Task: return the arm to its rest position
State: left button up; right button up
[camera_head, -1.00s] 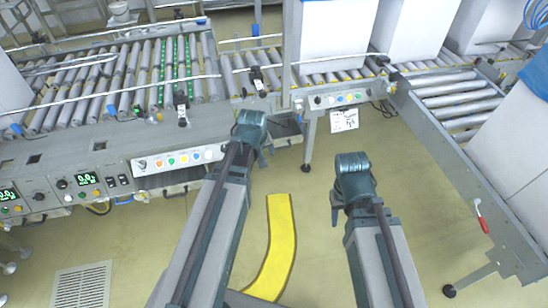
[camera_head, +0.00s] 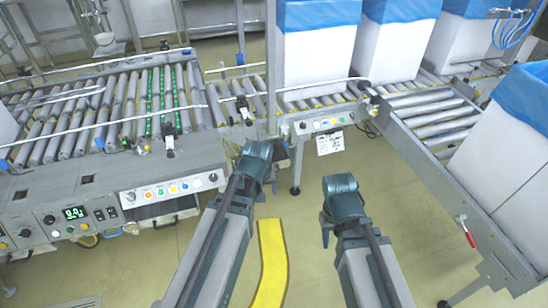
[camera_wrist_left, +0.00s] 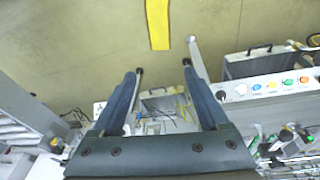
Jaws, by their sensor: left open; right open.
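My left gripper (camera_wrist_left: 163,66) is open in the left wrist view, with two blue fingers apart and only floor and machine parts seen beyond them. In the head view my left arm reaches in from the lower middle, and its dark teal end (camera_head: 258,162) hangs over the floor in front of the conveyor. My right gripper (camera_head: 326,207) is at the end of the right arm, over bare floor to the right of the left arm. It is open, and its fingers are mostly hidden. Neither gripper touches anything that I can see.
White boxes with blue liners (camera_head: 398,50) stand on the back conveyor, and another box (camera_head: 505,140) stands at the right. A roller conveyor with a control panel (camera_head: 170,190) runs along the left. A yellow floor strip (camera_head: 271,260) lies between the arms. Open floor lies around it.

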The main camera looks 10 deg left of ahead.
pick_arm(q)
jog(key=s+d+r+m+g+p, duration=0.3)
jog(key=s+d+r+m+p, duration=0.3)
jog(key=s+d, duration=0.5)
jog(key=shift+s+d+r+m+y+p, duration=0.25)
jog(key=shift+s+r+m+y+p, duration=0.3)
jog(key=shift+m, duration=0.55)
jog(key=shift+f, duration=0.15)
